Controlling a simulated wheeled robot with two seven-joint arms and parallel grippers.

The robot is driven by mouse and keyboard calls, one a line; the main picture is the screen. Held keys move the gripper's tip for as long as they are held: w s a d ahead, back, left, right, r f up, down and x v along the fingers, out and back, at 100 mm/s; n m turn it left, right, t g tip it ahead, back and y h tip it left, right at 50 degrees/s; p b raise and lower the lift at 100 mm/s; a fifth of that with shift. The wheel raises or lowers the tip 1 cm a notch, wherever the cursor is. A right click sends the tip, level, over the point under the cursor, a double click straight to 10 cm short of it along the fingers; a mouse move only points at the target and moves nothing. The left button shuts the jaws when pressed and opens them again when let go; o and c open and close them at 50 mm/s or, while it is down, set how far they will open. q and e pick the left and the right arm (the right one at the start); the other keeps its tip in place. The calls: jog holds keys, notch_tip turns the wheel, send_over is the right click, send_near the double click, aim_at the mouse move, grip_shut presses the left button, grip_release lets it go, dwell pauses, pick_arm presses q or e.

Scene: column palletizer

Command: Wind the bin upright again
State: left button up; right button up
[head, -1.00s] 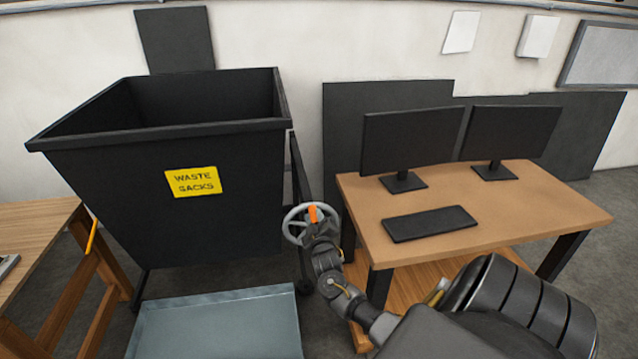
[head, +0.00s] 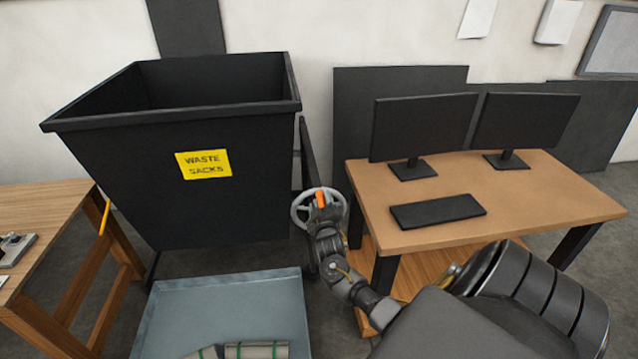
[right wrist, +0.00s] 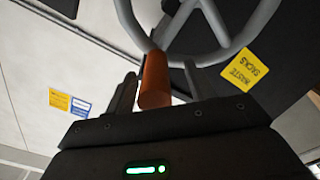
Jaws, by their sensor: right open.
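The black bin (head: 120,190) with a yellow "WASTE SACKS" label (head: 203,164) stands at the left in the head view, its rim close to level. A grey handwheel (head: 297,210) with an orange handle (head: 320,199) is at its lower right side. My right gripper (head: 321,210) is at the wheel. In the right wrist view, the orange handle (right wrist: 155,78) stands between the open fingers of the gripper (right wrist: 160,92), with the wheel (right wrist: 262,22) behind. Whether either finger touches the handle I cannot tell. My left gripper is out of view.
A grey tray (head: 225,296) below the bin holds rolled striped sacks (head: 257,350). A desk (head: 530,200) with two monitors and a keyboard stands right of the wheel, close to my right arm. A wooden bench (head: 50,205) stands at the left.

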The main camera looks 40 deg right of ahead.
jog(key=shift+w+a, duration=0.1)
jog(key=shift+a, duration=0.15)
jog(key=shift+s+a+r+p, duration=0.1)
jog(key=shift+s+a+p, duration=0.05)
jog(key=shift+s+p, duration=0.15)
jog(key=shift+p+v, duration=0.85)
jog(key=shift+v, duration=0.1)
jog(key=v, duration=0.9)
jog(key=shift+s, duration=0.2)
jog(key=shift+a, duration=0.15)
